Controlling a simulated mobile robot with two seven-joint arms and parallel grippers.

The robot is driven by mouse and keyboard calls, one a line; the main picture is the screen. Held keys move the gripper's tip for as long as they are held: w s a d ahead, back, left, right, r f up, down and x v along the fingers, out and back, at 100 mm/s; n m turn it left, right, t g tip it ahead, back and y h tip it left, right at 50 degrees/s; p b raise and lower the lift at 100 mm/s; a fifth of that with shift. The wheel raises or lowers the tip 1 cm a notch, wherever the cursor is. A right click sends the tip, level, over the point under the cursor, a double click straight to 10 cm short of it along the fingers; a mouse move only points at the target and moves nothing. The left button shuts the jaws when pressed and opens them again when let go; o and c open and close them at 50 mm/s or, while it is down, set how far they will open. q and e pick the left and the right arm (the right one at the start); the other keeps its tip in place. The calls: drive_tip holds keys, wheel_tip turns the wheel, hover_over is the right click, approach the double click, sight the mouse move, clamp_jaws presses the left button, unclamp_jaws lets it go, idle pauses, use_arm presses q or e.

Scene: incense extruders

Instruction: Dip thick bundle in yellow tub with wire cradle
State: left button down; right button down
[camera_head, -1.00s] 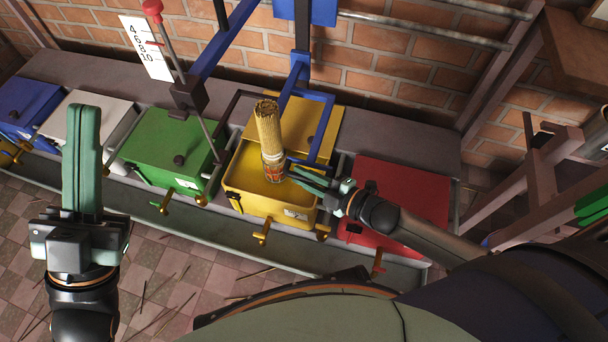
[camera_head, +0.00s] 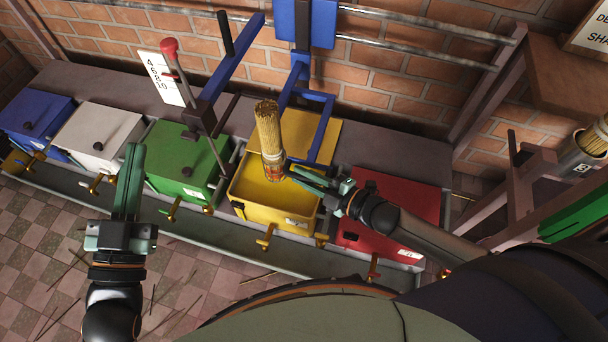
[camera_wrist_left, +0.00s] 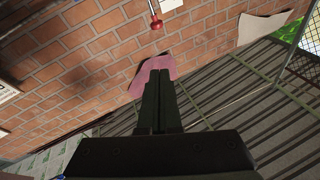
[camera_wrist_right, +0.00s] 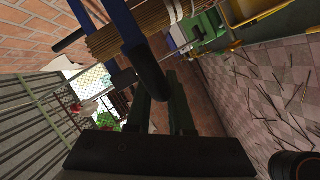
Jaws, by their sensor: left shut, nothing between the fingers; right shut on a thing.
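The thick tan bundle (camera_head: 268,127) stands nearly upright over the open yellow tub (camera_head: 283,217). Whether that end touches the yellow contents is unclear. My right gripper (camera_head: 292,171) is beside the cradle on its right. In the right wrist view it is shut on a dark handle (camera_wrist_right: 150,77), apparently the cradle's, with the bundle (camera_wrist_right: 122,40) beyond. My left gripper (camera_head: 133,150) is shut and empty, pointing up in front of the white and green tubs; it also shows in the left wrist view (camera_wrist_left: 160,75).
Closed blue (camera_head: 38,118), white (camera_head: 98,135), green (camera_head: 185,165) and red (camera_head: 395,222) tubs line the bench. A blue frame (camera_head: 318,130) rises close behind the bundle. A red-knobbed lever (camera_head: 170,48) stands near the green tub. Bundles fill a container (camera_head: 582,155) at right.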

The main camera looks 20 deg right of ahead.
drive_tip(key=shift+w+r, duration=0.1)
drive_tip(key=shift+r, duration=0.05)
drive_tip(key=c, duration=0.8)
unclamp_jaws()
drive_tip(key=shift+s+d, duration=0.1)
drive_tip(key=shift+s, duration=0.1)
drive_tip(key=shift+s+d, duration=0.15)
drive_tip(key=shift+s, duration=0.05)
drive_tip(key=p+v, duration=0.1)
drive_tip(key=v, duration=0.4)
drive_tip(key=shift+s+d+p, duration=0.1)
drive_tip(key=shift+s+p, duration=0.15)
drive_tip(key=shift+p, duration=0.1)
use_arm(q)
wheel_tip(320, 180, down, 16)
drive_tip(key=s+n+g+y+p, duration=0.1)
drive_tip(key=n+g+y, duration=0.2)
drive_tip(key=g, duration=0.3)
drive_tip(key=shift+s+a+g, duration=0.35)
drive_tip(key=shift+s+g, duration=0.05)
use_arm(e)
drive_tip(key=v, duration=0.6)
drive_tip(key=shift+r, duration=0.1)
